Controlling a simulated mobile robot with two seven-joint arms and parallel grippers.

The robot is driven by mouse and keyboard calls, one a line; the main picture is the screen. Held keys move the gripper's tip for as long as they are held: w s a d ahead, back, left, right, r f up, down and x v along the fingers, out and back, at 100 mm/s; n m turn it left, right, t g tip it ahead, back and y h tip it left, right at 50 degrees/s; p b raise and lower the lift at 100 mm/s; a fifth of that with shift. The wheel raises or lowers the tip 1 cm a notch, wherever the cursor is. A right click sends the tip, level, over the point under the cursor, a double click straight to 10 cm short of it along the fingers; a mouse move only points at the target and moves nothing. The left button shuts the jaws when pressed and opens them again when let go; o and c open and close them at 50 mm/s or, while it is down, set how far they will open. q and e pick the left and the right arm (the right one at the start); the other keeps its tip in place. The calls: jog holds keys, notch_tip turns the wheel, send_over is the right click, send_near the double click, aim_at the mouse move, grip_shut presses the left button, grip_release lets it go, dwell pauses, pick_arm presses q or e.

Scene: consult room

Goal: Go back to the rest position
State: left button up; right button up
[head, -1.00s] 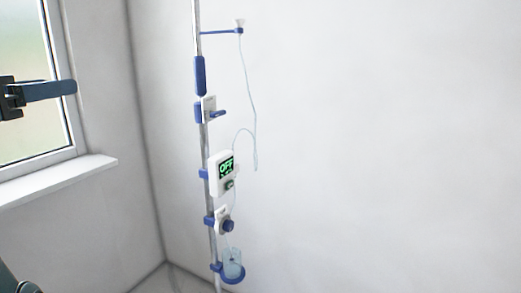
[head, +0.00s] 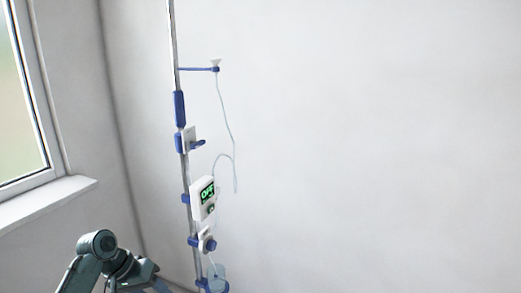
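My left arm comes in at the bottom left, its teal links bent. A dark part and a blue piece at its end, which look like my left gripper (head: 160,285), are cut off by the bottom edge, so its opening cannot be made out. My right gripper is out of view. A metal pole (head: 184,165) stands upright in front of the corner, to the right of my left arm.
The pole carries a blue arm with a small funnel (head: 215,64) and thin tube, a blue-handled bracket (head: 190,140), a knob unit (head: 207,241) and a clear cup (head: 217,275) in a blue holder. A window and white sill (head: 45,203) are at left. The right wall is bare.

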pick_arm(q)
jog(key=w+a+r+t+y, duration=0.55)
jog(key=w+a+t, duration=0.25)
jog(key=w, duration=0.4)
jog(key=w+a+r+m+t+y, duration=0.15)
jog(key=w+r+t, duration=0.25)
jog(key=r+t, duration=0.45)
jog(key=s+d+f+m+g+h, duration=0.1)
jog(key=s+d+f+g+h, duration=0.1)
jog(key=s+d+f, duration=0.45)
jog(key=s+d+f+m+g+h, duration=0.15)
jog(key=s+d+f, duration=0.25)
jog(key=s+f, duration=0.55)
jog(key=s+d+f+g+h, duration=0.1)
jog(key=s+d+f, duration=0.3)
jog(key=s, duration=0.8)
jog(key=s+d+f+n+g+h, duration=0.1)
jog(key=s+d+f+g, duration=0.2)
jog(key=s, duration=0.9)
jog(key=d+f, duration=0.1)
jog(key=d, duration=0.2)
jog(key=shift+d, duration=0.25)
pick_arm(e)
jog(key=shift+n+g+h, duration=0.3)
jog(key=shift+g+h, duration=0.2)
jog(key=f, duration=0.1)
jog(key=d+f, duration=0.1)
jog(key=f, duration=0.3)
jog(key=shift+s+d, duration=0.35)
